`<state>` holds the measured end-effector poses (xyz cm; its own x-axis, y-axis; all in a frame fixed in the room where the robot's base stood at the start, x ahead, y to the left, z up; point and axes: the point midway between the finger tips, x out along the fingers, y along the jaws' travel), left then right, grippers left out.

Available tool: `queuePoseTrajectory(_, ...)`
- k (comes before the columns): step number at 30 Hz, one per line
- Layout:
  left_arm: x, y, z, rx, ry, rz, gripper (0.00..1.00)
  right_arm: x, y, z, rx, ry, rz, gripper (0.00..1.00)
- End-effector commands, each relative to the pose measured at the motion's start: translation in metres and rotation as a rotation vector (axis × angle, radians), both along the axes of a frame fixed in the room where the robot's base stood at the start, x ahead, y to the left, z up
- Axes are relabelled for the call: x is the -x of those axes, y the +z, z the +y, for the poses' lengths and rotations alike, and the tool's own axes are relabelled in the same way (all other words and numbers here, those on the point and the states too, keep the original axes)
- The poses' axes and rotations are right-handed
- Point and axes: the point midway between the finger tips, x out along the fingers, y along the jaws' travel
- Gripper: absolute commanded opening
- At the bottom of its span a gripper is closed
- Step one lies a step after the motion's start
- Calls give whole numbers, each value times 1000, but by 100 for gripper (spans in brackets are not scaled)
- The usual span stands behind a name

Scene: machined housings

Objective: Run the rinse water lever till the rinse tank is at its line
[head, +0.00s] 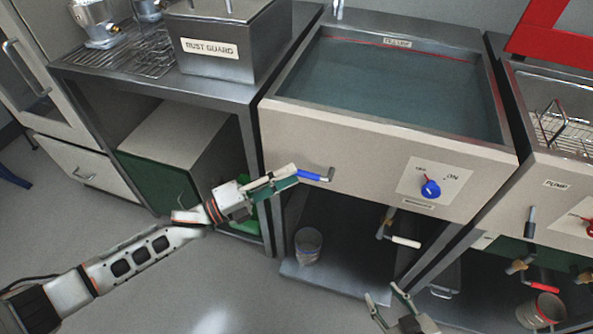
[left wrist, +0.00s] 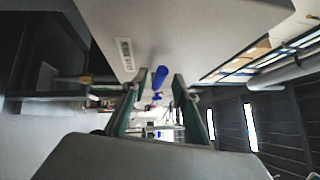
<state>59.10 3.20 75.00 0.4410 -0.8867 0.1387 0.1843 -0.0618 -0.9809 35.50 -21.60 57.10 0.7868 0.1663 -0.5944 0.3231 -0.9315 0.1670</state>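The rinse tank (head: 330,140) is a wide pale-fronted basin of blue-grey water (head: 390,90). A red line (head: 480,88) runs along its inner wall near the rim. The water stands close to it; the exact gap is hard to tell. The blue-handled lever (head: 314,176) sticks out at the left of the tank's front. My left gripper (head: 296,178) is at this lever. In the left wrist view its fingers (left wrist: 159,85) are apart, with the blue handle (left wrist: 160,75) between or just beyond the tips; contact is unclear. My right gripper (head: 386,297) is open and empty, low in front.
A blue knob (head: 431,188) on an OFF/ON plate sits on the tank's front. A white-handled valve (head: 405,241) and a bucket (head: 308,245) are below. The RUST GUARD tank (head: 235,65) stands left. A red-handled valve (head: 543,286) is at right.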

Motion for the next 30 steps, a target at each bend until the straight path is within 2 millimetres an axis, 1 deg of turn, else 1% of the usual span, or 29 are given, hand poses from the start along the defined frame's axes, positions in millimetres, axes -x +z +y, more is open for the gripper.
queuePoseTrajectory(1,-4,2,-7,1,-1,-2,29,0,0,0,0,0,0,40)
queuePoseTrajectory(3,-7,3,-15,0,-1,-1,29,0,0,0,0,0,0,40)
queuePoseTrajectory(6,-11,4,-22,-1,-1,-2,29,0,0,0,1,1,0,40)
queuePoseTrajectory(10,-14,4,-27,-2,0,-1,29,0,0,0,1,1,0,40)
queuePoseTrajectory(17,-14,4,-27,-1,0,0,29,0,0,0,2,1,0,40)
queuePoseTrajectory(20,-14,4,-27,-1,0,0,6,0,0,0,2,1,0,40)
queuePoseTrajectory(21,-14,4,-27,-1,0,0,0,0,0,0,2,1,0,40)
queuePoseTrajectory(26,-14,5,-27,-2,0,-1,0,-1,1,0,1,1,-1,40)
queuePoseTrajectory(28,-14,7,-27,-11,1,-7,0,-3,5,0,0,1,-8,40)
queuePoseTrajectory(30,-14,13,-27,-33,-1,-17,0,-7,14,0,-2,0,-20,40)
